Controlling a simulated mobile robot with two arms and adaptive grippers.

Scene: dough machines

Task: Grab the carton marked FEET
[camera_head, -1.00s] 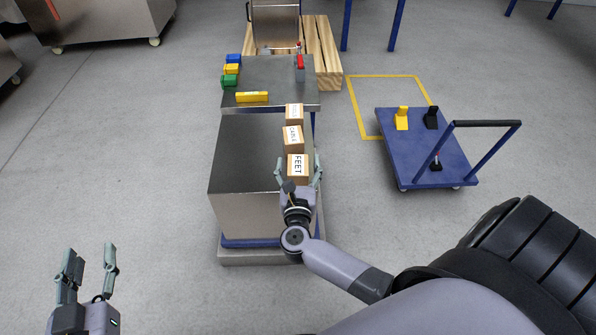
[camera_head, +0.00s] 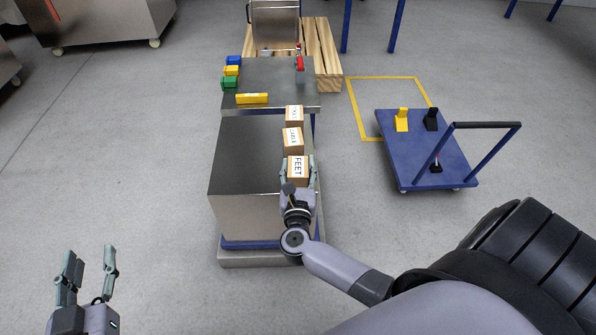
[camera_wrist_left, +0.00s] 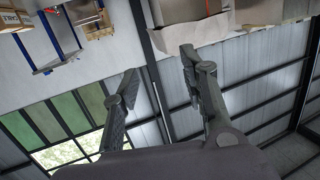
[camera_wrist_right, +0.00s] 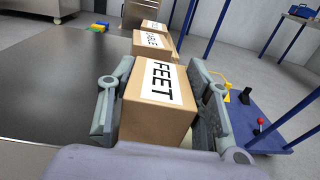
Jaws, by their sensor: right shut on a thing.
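The carton marked FEET (camera_head: 298,171) is a small brown box with a white label, at the near right part of the steel machine top. It fills the middle of the right wrist view (camera_wrist_right: 160,98). My right gripper (camera_head: 298,180) is shut on this carton, one finger on each side. Two more labelled cartons stand in a row behind it, a middle one (camera_head: 292,141) and a far one (camera_head: 294,114); their labels are hard to read in full. My left gripper (camera_head: 88,266) is open and empty, low at the left, away from the machine.
The steel machine top (camera_head: 245,160) is bare left of the cartons. A raised shelf (camera_head: 270,75) behind holds blue, yellow and green blocks, a yellow bar (camera_head: 252,98) and a red-topped item (camera_head: 300,64). A blue trolley (camera_head: 420,150) stands at right on open floor.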

